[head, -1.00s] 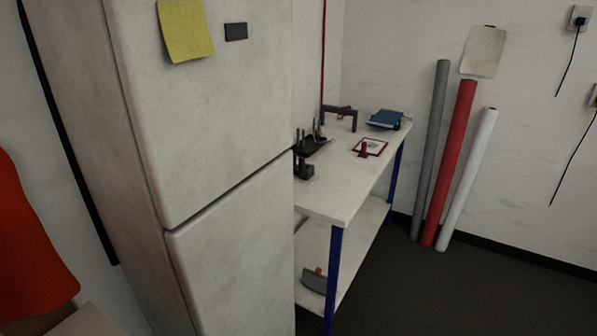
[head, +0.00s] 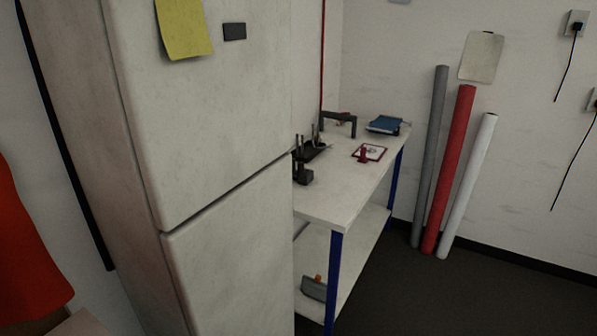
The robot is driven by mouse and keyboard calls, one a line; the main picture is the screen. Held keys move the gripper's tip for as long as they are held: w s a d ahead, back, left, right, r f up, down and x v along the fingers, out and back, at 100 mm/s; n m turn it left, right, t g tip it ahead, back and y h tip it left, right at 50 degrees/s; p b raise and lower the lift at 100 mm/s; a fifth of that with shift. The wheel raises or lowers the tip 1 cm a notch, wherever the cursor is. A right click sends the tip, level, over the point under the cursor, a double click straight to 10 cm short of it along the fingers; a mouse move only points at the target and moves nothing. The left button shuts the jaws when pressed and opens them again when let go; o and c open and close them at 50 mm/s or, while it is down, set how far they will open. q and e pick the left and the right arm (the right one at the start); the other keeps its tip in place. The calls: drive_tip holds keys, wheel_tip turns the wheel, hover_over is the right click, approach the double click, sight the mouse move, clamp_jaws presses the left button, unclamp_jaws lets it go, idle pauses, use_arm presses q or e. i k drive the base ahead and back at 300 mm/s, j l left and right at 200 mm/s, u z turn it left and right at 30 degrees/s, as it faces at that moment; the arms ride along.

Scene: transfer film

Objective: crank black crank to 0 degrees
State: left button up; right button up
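I cannot make out a black crank for certain. On the white workbench (head: 335,205) behind the fridge stands a dark device with upright pins (head: 308,150), partly hidden by the fridge edge. Either is too small to read as a crank or to show an angle. Neither of my grippers is in view.
A tall white fridge (head: 215,130) with a yellow note (head: 184,27) fills the left and blocks the bench's near side. Grey (head: 430,155), red (head: 449,170) and white (head: 468,185) rolls lean on the wall. Dark floor (head: 430,295) is clear at right.

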sight(301, 173)
drive_tip(key=i+l+u, duration=0.1)
drive_tip(key=l, duration=0.25)
drive_tip(key=i+l+u, duration=0.1)
drive_tip(key=l, duration=0.25)
drive_tip(key=i+l+u, duration=0.15)
drive_tip(key=l, duration=0.25)
drive_tip(key=i+l+u, duration=0.1)
drive_tip(key=l, duration=0.25)
